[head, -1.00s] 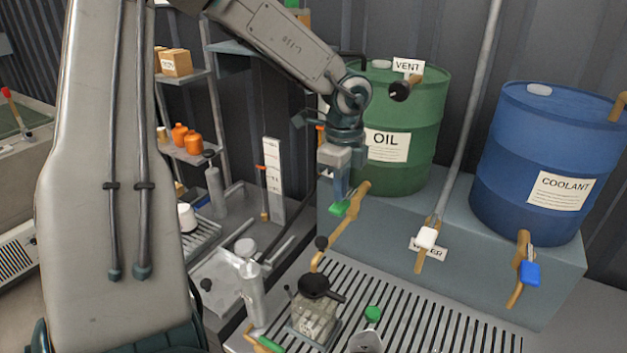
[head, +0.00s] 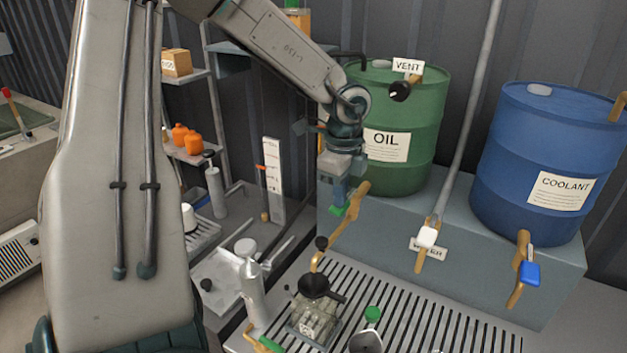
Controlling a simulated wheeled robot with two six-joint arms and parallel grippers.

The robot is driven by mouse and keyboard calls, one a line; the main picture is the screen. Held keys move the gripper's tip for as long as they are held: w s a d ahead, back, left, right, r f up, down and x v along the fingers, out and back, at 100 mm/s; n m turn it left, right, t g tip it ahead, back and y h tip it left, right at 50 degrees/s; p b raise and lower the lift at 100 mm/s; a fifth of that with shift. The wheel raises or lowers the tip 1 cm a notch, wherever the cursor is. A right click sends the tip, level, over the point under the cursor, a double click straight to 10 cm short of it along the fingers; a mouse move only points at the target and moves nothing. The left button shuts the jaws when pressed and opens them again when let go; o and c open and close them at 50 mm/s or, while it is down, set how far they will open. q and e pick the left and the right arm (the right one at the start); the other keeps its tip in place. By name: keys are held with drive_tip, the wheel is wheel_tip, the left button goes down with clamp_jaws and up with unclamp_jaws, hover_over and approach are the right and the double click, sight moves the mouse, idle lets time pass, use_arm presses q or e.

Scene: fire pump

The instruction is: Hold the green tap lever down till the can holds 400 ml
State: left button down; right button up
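The green tap lever (head: 337,211) sits on the brass tap (head: 350,222) in front of the green oil drum (head: 412,135). My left gripper (head: 340,203) points down onto the lever, its fingertips at the lever's top. The fingers appear together, with nothing seen between them. A clear can (head: 312,324) with a black funnel (head: 315,286) in it stands on the slatted grate below the tap's spout. The funnel covers much of the can, and its liquid level is too small to read. My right gripper is not in view.
A white-lever tap (head: 427,238) and a blue-lever tap (head: 529,273) are to the right, the latter below the blue coolant drum (head: 550,150). A grey bottle (head: 252,292) stands left of the can. The slatted grate (head: 440,325) is mostly clear at right.

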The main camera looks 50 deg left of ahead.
use_arm(q)
drive_tip(key=shift+f, duration=1)
idle(7.0)
